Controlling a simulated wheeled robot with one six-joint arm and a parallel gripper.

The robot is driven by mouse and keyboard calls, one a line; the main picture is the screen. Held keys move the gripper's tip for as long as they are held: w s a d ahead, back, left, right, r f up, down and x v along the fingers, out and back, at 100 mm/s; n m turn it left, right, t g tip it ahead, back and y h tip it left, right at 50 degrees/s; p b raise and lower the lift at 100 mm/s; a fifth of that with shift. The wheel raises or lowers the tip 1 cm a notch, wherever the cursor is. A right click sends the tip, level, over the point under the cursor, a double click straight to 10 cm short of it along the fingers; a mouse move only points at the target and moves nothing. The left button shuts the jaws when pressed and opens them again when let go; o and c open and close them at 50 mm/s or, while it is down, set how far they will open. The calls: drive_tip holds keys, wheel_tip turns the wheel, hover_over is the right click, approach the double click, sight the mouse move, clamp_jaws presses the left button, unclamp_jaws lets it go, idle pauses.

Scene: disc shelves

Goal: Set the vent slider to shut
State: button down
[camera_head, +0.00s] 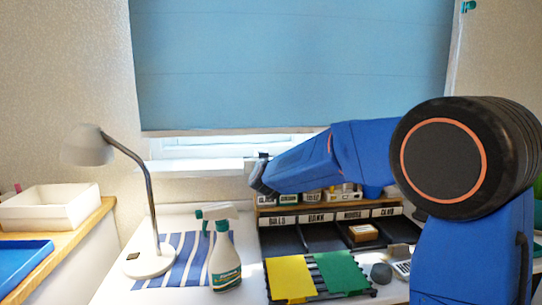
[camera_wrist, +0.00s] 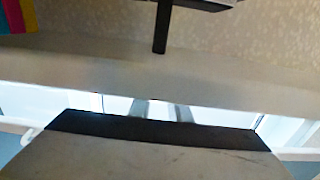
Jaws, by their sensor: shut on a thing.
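My gripper (camera_head: 258,174) is in front of the window's lower frame, at the left end of my blue arm, near the sill. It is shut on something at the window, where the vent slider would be. The slider is mostly hidden by my gripper and its setting cannot be read. In the wrist view, a large grey part with a black edge (camera_wrist: 155,130) fills the bottom. Two small grey pieces stand just beyond it against the bright window strip.
A blue blind (camera_head: 290,65) hangs over the window. A white bin (camera_head: 52,212) stands at left.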

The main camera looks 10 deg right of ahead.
drive_tip(key=shift+a, duration=0.2)
drive_tip(key=c, duration=1.7)
unclamp_jaws()
drive_tip(key=shift+a, duration=0.1)
drive_tip(key=shift+o, duration=0.2)
drive_tip(key=s, duration=1.7)
drive_tip(key=shift+s, duration=0.25)
